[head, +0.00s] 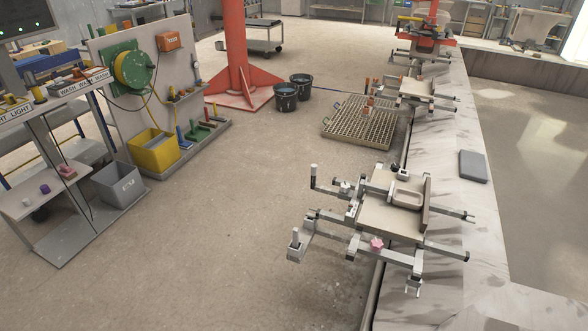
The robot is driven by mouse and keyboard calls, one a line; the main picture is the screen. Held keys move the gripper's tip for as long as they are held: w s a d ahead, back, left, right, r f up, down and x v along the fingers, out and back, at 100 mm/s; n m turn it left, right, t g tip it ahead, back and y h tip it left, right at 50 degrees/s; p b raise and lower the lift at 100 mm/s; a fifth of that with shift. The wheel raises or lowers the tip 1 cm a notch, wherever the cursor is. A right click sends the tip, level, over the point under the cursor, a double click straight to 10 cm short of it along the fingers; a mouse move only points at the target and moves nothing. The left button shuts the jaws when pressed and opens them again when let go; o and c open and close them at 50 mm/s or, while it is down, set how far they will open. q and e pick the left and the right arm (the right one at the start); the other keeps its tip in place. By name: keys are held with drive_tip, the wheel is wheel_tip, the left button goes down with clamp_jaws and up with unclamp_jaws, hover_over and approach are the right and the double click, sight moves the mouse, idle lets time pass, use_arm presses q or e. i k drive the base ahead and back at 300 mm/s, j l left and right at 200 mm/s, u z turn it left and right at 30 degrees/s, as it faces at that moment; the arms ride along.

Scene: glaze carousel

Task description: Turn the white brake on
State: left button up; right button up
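I cannot make out for certain a white brake in the head view. The nearest metal fixture (385,216) stands at the right of the middle, with a beige plate, long grey rails and a pink star-shaped knob (377,243). An upright pale-topped handle (313,176) rises at its left side. A second upright handle (296,240) stands at its lower left. Small pale fittings sit between the rails, too small to tell apart. Neither of my grippers is in view.
A pale ledge (482,222) with a grey pad (473,166) runs along the right. A ribbed floor grate (358,122), two black buckets (286,97) and a red column (236,50) stand farther back. A yellow bin (153,151) is at left. The middle floor is clear.

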sight(314, 167)
drive_tip(key=i+j, duration=0.2)
drive_tip(key=j, duration=0.15)
drive_tip(key=i+j+z, duration=0.1)
drive_tip(key=i+j, duration=0.35)
drive_tip(key=j, duration=0.25)
drive_tip(key=i+j+z, duration=0.1)
drive_tip(key=j, duration=0.25)
drive_tip(key=i+l+z, duration=0.15)
drive_tip(key=i, duration=1.1)
